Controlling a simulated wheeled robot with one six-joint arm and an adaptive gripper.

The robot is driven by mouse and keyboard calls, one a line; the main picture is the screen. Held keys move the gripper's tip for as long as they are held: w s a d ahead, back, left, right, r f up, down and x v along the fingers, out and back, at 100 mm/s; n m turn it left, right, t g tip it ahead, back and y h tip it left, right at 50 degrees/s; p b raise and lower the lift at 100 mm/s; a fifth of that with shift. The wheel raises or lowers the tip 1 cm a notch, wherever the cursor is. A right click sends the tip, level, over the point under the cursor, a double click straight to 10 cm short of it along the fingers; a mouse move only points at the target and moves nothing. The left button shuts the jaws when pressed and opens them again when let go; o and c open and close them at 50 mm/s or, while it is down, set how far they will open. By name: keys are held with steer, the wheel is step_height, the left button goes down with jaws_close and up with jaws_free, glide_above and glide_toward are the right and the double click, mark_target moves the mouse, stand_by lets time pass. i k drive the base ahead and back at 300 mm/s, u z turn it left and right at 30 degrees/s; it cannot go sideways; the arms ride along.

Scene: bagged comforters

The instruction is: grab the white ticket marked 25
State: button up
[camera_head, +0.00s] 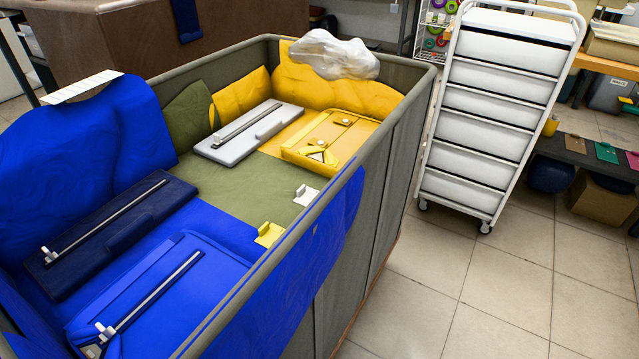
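A small white ticket (306,195) stands near the right inner side of the large grey bin (372,180), on olive fabric. A yellow ticket (269,234) stands nearer, beside the blue fabric. A longer white strip (82,87) with faint marks lies on top of the blue bag (65,140) at the left. No number can be read on any of them, so I cannot tell which is marked 25. My gripper is not in view.
The bin holds blue, olive and yellow bagged comforters and flat cases, including a grey case (248,131) and a yellow case (330,141). Clear plastic (335,55) sits on its far rim. A white drawer cart (492,115) stands right. The tiled floor (500,280) is clear.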

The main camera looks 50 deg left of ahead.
mark_target(305, 196)
steer(key=u, duration=0.7)
steer(key=i, duration=1)
steer(key=u, duration=0.85)
